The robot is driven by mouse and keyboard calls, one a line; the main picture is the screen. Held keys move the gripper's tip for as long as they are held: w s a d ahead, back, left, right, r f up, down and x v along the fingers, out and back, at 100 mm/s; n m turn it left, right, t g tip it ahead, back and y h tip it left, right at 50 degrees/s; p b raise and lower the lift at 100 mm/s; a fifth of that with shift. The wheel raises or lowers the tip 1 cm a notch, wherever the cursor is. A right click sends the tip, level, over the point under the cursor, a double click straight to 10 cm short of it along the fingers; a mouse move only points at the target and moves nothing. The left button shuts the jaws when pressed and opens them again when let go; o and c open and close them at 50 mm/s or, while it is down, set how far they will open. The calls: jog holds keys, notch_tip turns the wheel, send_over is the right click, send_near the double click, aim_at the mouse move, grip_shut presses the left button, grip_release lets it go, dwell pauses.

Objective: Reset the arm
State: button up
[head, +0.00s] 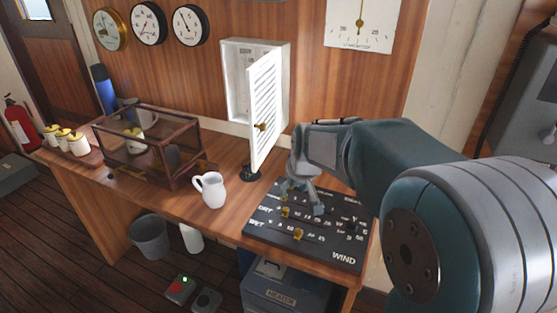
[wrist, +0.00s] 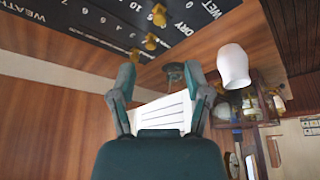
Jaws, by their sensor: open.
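My arm reaches in from the right in the head view. My gripper (head: 303,186) is over the upper left part of the black weather board (head: 330,256), close to its brass pegs. In the wrist view my gripper (wrist: 168,85) has its two fingers spread apart with nothing held between them. The white louvred cabinet (head: 237,95) with its door standing open is just left of my gripper, and its slatted door also shows beyond the fingers in the wrist view (wrist: 166,110). I cannot tell whether a fingertip touches the board.
A white jug (head: 211,190) stands left of my gripper on the wooden desk (head: 185,205). A framed glass case (head: 150,150), a blue flask (head: 104,90) and several small jars (head: 78,145) stand farther left. A bin (head: 150,238) and a heater box (head: 285,290) are below.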

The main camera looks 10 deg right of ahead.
jog(key=s+r+m, duration=0.1)
jog(key=s+r, duration=0.1)
jog(key=s, duration=1.1)
jog(key=s+d+r+m+t, duration=0.1)
jog(key=s+r, duration=0.2)
jog(key=s, duration=1)
jog(key=shift+d+r+h, duration=0.3)
jog(key=shift+h, duration=0.1)
